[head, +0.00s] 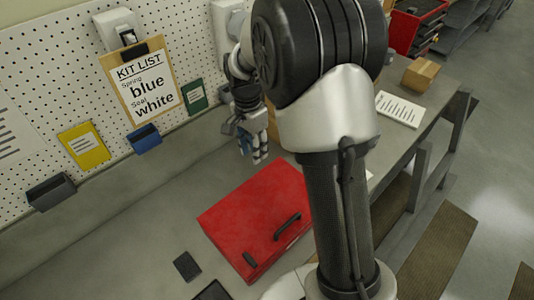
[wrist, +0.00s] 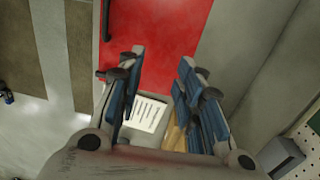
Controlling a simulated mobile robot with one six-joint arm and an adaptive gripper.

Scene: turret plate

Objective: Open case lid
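The red case (head: 238,210) lies on the grey bench with its lid down. My arm hides part of the case's right side in the head view.
A pegboard (head: 60,60) with a kit list (head: 145,85), a blue bin (head: 146,140) and a dark bin (head: 50,191) stands behind the bench. A dark square (head: 187,266) lies left of the case. A cardboard box (head: 421,73) and paper (head: 399,109) lie farther right.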

